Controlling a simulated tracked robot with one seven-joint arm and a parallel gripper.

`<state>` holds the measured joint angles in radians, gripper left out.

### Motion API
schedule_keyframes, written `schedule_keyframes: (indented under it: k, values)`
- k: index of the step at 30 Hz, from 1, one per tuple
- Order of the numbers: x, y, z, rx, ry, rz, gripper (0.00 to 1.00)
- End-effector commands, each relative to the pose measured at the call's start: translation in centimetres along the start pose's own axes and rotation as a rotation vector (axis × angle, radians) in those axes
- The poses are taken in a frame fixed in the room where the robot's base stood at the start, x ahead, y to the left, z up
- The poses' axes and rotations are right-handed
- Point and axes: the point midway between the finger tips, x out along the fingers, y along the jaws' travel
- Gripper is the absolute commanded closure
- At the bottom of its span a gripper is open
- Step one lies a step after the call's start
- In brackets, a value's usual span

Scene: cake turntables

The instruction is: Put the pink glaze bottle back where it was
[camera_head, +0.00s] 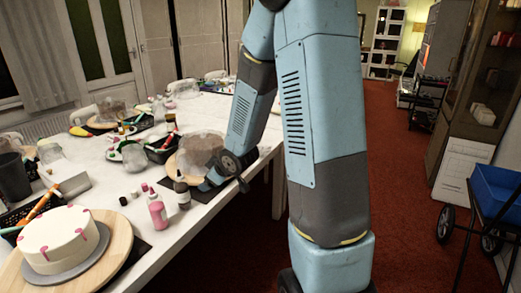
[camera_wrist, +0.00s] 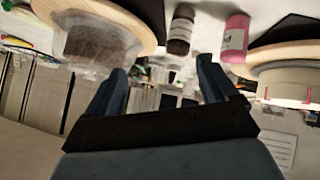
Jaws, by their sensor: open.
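The pink glaze bottle (camera_head: 156,208) stands upright near the table's front edge, right of the pink-and-white cake. In the wrist view the pink bottle (camera_wrist: 235,38) shows upper right of centre, beyond the finger on that side. My gripper (camera_head: 207,186) is low over the table edge, to the right of the bottle and apart from it. In the wrist view my gripper (camera_wrist: 160,68) has its two fingers spread with nothing held between them. A dark bottle (camera_head: 182,194) stands between the pink bottle and my gripper, and also shows in the wrist view (camera_wrist: 181,30).
The cake (camera_head: 60,240) sits on a round wooden turntable (camera_head: 118,238) at the near left. Another turntable with a clear-covered item (camera_head: 202,148) is behind my gripper. White tabletop (camera_head: 120,178) is bare behind the bottles.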

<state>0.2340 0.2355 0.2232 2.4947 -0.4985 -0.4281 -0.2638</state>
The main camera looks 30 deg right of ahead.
Motion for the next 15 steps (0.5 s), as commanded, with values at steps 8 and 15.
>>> schedule_keyframes:
  k: [8, 15]
  values:
    - [-7.5, 2.5, -1.6, 0.092, -0.145, 0.119, 0.13]
    - [-14.6, 2.7, -2.4, 0.214, -0.242, 0.192, 0.13]
